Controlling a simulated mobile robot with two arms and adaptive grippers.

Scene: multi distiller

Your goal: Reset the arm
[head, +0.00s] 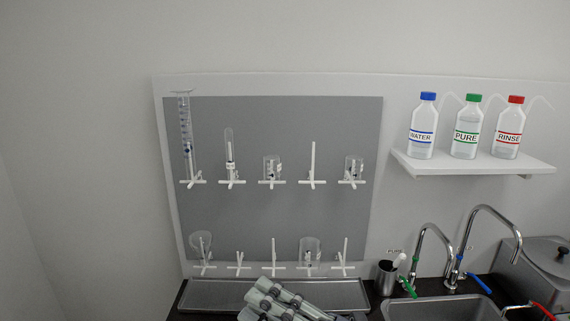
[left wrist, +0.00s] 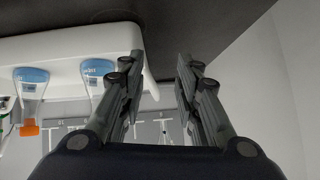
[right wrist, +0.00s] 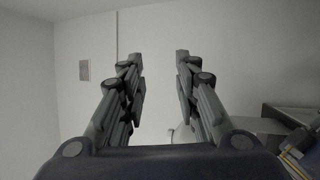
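My right gripper (head: 285,300) shows at the bottom middle of the head view, in front of the metal tray below the rack. In the right wrist view its fingers (right wrist: 160,78) are apart with nothing between them, facing a bare pale wall. My left gripper does not show in the head view. In the left wrist view its fingers (left wrist: 158,80) are apart and empty, with a white shelf edge and a dark surface beyond them.
A grey drying rack (head: 270,215) holds several glass vessels on pegs. A wall shelf (head: 475,167) carries the WATER (head: 422,143), PURE (head: 466,145) and RINSE (head: 509,145) bottles. A sink (head: 440,308) with curved taps and a steel cup (head: 387,279) stand at the lower right.

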